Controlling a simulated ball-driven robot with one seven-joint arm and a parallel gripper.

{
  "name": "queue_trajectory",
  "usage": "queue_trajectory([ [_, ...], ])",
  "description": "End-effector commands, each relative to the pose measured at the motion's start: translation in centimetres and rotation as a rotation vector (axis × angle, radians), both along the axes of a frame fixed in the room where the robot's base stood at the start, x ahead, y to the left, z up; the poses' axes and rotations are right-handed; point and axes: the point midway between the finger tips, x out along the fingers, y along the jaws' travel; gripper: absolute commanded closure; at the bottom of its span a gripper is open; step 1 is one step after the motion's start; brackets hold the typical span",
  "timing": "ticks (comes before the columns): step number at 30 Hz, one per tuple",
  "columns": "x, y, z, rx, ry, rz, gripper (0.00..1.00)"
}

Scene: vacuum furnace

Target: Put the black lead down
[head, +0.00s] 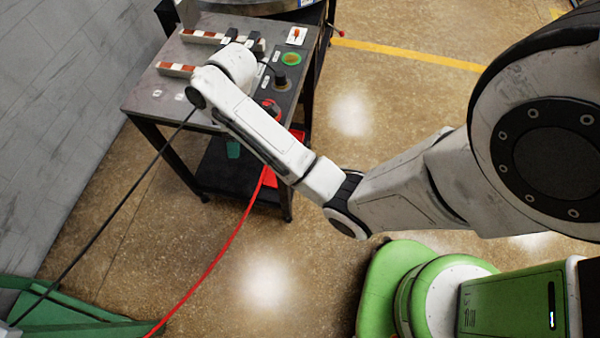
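The black lead (105,195) rises taut from the lower left corner to the table's near left side, where it passes out of sight at my wrist. Its upper end is hidden. My gripper (250,43) is over the table, mostly hidden by my white wrist. Only small dark parts show beyond the wrist, and I cannot make out the fingers or whether they hold the lead.
The dark metal table (140,98) carries red-and-white striped blocks (174,69), a panel with a green ring (291,59), and a black knob (280,79). A red lead (218,258) runs from the table to the floor. A green base (75,315) is lower left.

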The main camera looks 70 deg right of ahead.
Motion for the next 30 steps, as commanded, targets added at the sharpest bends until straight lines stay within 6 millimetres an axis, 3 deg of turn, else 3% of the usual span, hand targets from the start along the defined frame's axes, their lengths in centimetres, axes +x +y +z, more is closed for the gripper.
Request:
queue_trajectory([
  [1,-1.6,3.1,-1.2,0.020,0.008,-0.035,0.29],
  [6,-7.9,9.0,-3.4,0.032,0.046,-0.200,0.29],
  [10,-13.4,10.8,-4.0,0.001,0.076,-0.321,0.29],
  [15,-18.5,10.5,-3.4,-0.058,0.089,-0.434,0.29],
  [21,-20.5,9.8,-2.8,-0.092,0.086,-0.485,0.29],
  [30,-20.5,9.8,-2.8,-0.091,0.086,-0.487,0.29],
])
